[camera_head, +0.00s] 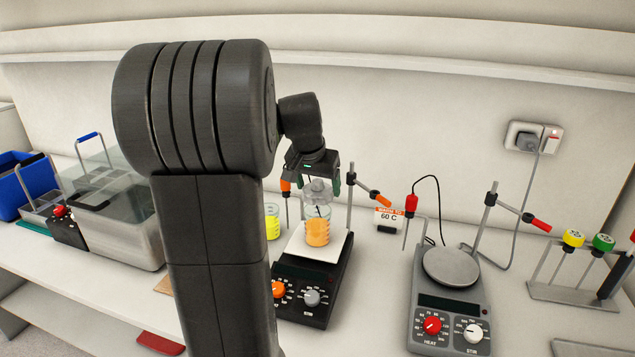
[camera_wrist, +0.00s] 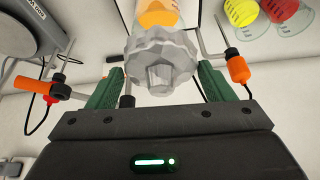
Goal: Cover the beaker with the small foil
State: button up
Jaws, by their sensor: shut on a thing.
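The beaker (camera_head: 317,231) holds orange liquid and stands upright on the white top of the left hot plate. My gripper (camera_head: 314,178) is directly above the beaker, pointing down. In the wrist view its green fingers (camera_wrist: 160,84) are on either side of the foil, shut on it.
A stand rod with an orange-tipped clamp (camera_head: 380,199) is close right of my gripper. An orange-handled probe (camera_head: 286,186) hangs close left. A yellow-liquid beaker (camera_head: 271,222) is behind left. A second hot plate (camera_head: 451,267) stands right, its plate bare. A water bath (camera_head: 125,225) is left.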

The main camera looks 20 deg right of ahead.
jog(key=shift+f+b, duration=1.7)
jog(key=shift+f, duration=0.9)
jog(key=o, duration=1)
jog(key=shift+o, duration=0.2)
send_near(316, 190)
jog(key=shift+s+a+f, duration=0.15)
jog(key=shift+s+f, duration=0.05)
jog(key=shift+s, duration=0.1)
jog(key=x, duration=0.8)
jog(key=p+x, duration=0.1)
jog(key=x, duration=0.4)
jog(key=shift+w+r, duration=0.15)
jog(key=shift+w, duration=0.15)
jog(key=shift+r, duration=0.5)
jog(key=shift+s, duration=0.1)
